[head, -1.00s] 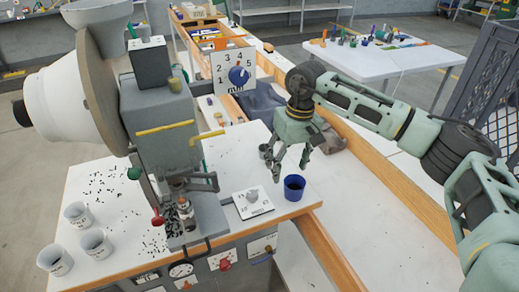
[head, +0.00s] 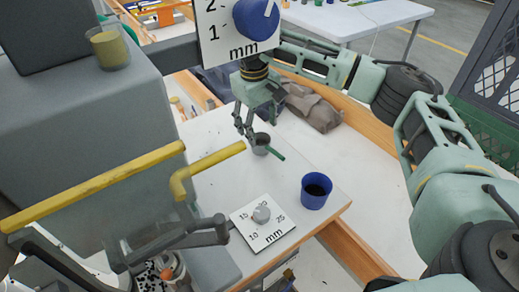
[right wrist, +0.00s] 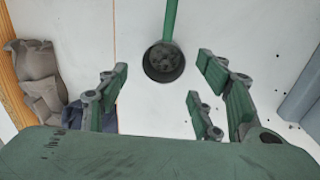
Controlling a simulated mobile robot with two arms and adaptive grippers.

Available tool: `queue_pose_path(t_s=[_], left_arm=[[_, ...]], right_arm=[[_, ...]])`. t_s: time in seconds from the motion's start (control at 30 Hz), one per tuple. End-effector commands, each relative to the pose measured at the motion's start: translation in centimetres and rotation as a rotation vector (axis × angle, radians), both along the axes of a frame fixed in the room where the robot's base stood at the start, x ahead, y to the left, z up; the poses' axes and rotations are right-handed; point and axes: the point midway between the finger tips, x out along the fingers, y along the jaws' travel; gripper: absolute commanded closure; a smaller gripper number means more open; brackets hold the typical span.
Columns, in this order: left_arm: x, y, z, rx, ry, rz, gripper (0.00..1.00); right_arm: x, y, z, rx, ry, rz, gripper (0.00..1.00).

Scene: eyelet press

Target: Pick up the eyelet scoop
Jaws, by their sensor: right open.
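The eyelet scoop is a small grey cup (head: 261,147) with a green handle (head: 277,155) pointing to the lower right, on the white bench top. In the right wrist view its round cup (right wrist: 164,62) holds dark grey contents, and its green handle (right wrist: 170,20) runs up out of the picture. My right gripper (head: 247,128) points down at the scoop in the head view. In the right wrist view its fingers are spread wide, with the cup showing beyond and between them, and nothing held. I cannot tell whether a fingertip touches the scoop. My left gripper is not in view.
A blue cup (head: 316,192) and a white mm dial plate (head: 247,228) stand near the bench's front edge. The grey press body (head: 85,130) with yellow bars (head: 207,165) fills the left.

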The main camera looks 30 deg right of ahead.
Motion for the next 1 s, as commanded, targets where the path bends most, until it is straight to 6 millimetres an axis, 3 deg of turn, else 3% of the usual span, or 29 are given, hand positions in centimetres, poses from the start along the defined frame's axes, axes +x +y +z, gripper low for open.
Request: queue_pose_path(t_s=[0.4, 0.67, 1.0], left_arm=[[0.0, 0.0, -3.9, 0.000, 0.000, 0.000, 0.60], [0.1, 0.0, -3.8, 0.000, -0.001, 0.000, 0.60], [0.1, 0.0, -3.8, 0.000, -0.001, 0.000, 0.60]], right_arm=[[-0.2, -0.4, -5.4, 0.000, 0.000, -0.001, 0.40], [-0.2, -0.4, -5.5, 0.000, -0.001, -0.001, 0.40], [-0.2, -0.4, -5.4, 0.000, -0.001, -0.001, 0.69]])
